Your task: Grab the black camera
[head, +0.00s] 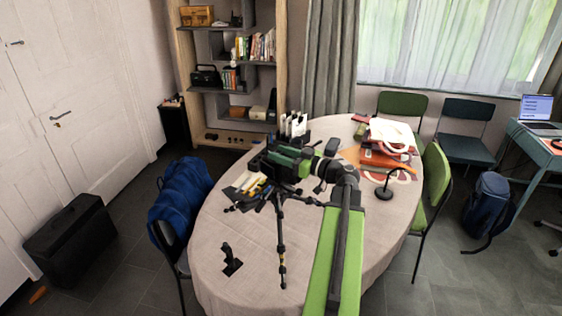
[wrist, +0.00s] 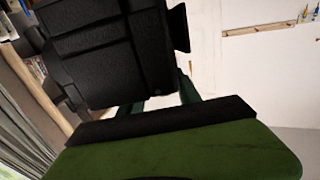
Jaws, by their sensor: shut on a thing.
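The black camera (wrist: 115,50) fills the upper left of the wrist view, close in front of my gripper (wrist: 150,105). My gripper is shut on the camera, though its fingertips are mostly hidden behind the body. In the head view my green and black arm reaches over the oval table (head: 215,255), and my gripper (head: 268,160) is at the camera above the tripod. The camera is hard to separate from the gripper in that view. I cannot tell whether the camera still touches the tripod.
A small black stand (head: 231,262) is on the near left of the table. A black lamp-like item (head: 384,190) and orange and red bags (head: 385,155) are on the right. Chairs surround the table, one with a blue jacket (head: 183,195). The left front tabletop is mostly clear.

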